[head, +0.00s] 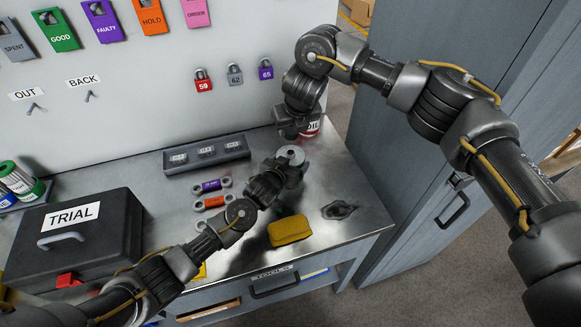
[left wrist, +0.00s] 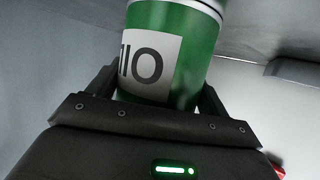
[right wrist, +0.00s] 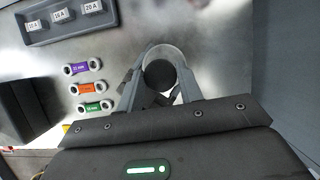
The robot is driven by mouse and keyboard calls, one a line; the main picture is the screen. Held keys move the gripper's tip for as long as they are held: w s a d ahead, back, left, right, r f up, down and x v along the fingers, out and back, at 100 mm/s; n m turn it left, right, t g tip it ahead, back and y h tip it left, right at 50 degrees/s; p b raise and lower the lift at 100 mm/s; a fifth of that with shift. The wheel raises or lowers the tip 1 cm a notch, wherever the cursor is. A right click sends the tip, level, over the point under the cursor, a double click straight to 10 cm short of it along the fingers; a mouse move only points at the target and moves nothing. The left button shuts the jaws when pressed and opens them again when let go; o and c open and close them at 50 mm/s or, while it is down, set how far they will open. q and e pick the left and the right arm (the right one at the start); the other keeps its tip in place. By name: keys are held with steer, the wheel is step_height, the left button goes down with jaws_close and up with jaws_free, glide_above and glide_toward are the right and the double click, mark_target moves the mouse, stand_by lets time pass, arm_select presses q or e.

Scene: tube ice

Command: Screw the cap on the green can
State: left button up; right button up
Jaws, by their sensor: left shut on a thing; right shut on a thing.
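The green can (left wrist: 198,60) shows in the left wrist view with a white label and a pale rim. In the head view its grey top (head: 290,155) shows above my left gripper (head: 272,180), which is shut on the can's side. My right gripper (head: 289,134) points down just behind the can's top in the head view. In the right wrist view it is shut on a dark round cap (right wrist: 159,76), with a grey rounded surface around it. The cap is hidden in the head view. I cannot tell whether it touches the can.
A grey tray (head: 240,154) stands at the back. Coloured links (head: 211,203), a yellow sponge (head: 290,231) and a dark patch (head: 339,210) lie on the bench. A TRIAL case (head: 110,245) is at left.

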arm_select(q)
steer(key=c, duration=0.3)
arm_select(e)
glide_above(290, 151)
steer(key=s, duration=0.1)
steer(key=shift+d+f, duration=0.15)
steer(key=shift+f, duration=2.3)
steer(key=shift+f, duration=0.9)
arm_select(q)
steer(key=shift+r, duration=0.1)
arm_select(e)
steer(key=shift+f, duration=0.55)
